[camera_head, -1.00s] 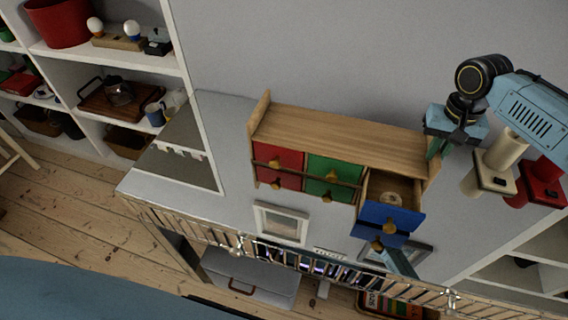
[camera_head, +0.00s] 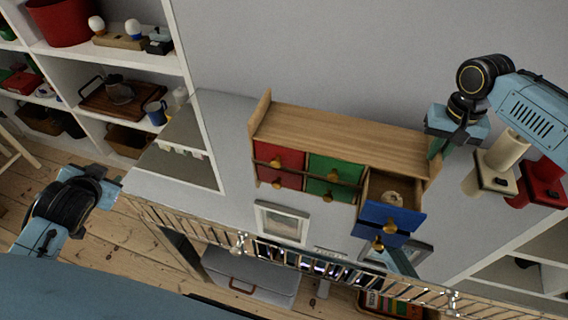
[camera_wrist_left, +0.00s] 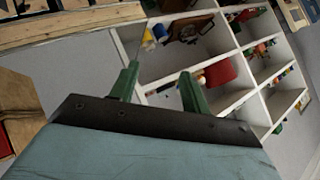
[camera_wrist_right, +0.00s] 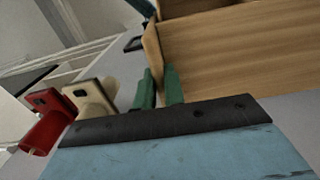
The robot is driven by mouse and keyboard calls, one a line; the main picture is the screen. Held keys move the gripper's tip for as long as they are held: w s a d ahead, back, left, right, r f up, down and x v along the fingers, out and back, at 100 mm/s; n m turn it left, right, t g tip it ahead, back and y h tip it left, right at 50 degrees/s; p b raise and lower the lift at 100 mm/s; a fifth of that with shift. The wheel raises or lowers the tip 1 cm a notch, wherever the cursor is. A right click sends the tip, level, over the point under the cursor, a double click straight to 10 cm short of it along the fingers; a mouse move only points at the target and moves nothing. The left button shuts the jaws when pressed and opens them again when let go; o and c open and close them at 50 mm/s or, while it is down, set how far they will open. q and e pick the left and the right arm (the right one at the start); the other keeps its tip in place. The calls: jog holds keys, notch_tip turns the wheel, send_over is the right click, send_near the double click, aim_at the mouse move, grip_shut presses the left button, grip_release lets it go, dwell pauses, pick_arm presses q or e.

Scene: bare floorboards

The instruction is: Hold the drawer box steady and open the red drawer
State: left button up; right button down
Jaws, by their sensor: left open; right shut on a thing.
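The wooden drawer box (camera_head: 340,128) stands on the grey surface. Its red drawer (camera_head: 280,161) at the left is shut, with a round wooden knob on its front. The green drawer (camera_head: 331,177) in the middle is shut. The blue drawer (camera_head: 390,217) at the right is pulled out, with a ring-shaped thing inside. My right gripper (camera_head: 436,150) is shut on the box's right end panel; the right wrist view shows its green fingers (camera_wrist_right: 158,88) at the panel edge. My left gripper (camera_head: 118,182) is low at the left, well apart from the box. Its fingers (camera_wrist_left: 160,88) are open and empty.
White shelves (camera_head: 160,62) with several objects stand at the left. A cream thing (camera_head: 497,165) and a red thing (camera_head: 541,185) stand right of the box. A picture frame (camera_head: 282,223) lies before it. A railing (camera_head: 300,262) runs along the front.

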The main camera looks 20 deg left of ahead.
aim_at(275, 164)
pick_arm(q)
jog(key=w+d+f+h, duration=0.1)
jog(key=d, duration=0.4)
jog(key=w+d+f+t+h, duration=0.1)
jog(key=d, duration=0.5)
jog(key=w+d+f+n+t+h, duration=0.1)
jog(key=d, duration=0.4)
jog(key=shift+w+d+h, duration=0.25)
jog(key=shift+w+h, duration=0.05)
jog(key=shift+h, duration=0.1)
jog(key=w+d+r+t+h, duration=0.1)
jog(key=d, duration=0.5)
jog(key=d+r+n+t+h, duration=0.1)
jog(key=d+r, duration=0.1)
jog(key=d, duration=0.4)
jog(key=w+d+r+t+h, duration=0.1)
jog(key=d+h, duration=0.1)
jog(key=d, duration=0.4)
jog(key=shift+w+r+n, duration=0.15)
jog(key=shift+w+n, duration=0.15)
jog(key=shift+w, duration=0.05)
jog(key=x, duration=1.1)
jog(key=shift+w, duration=0.35)
grip_shut()
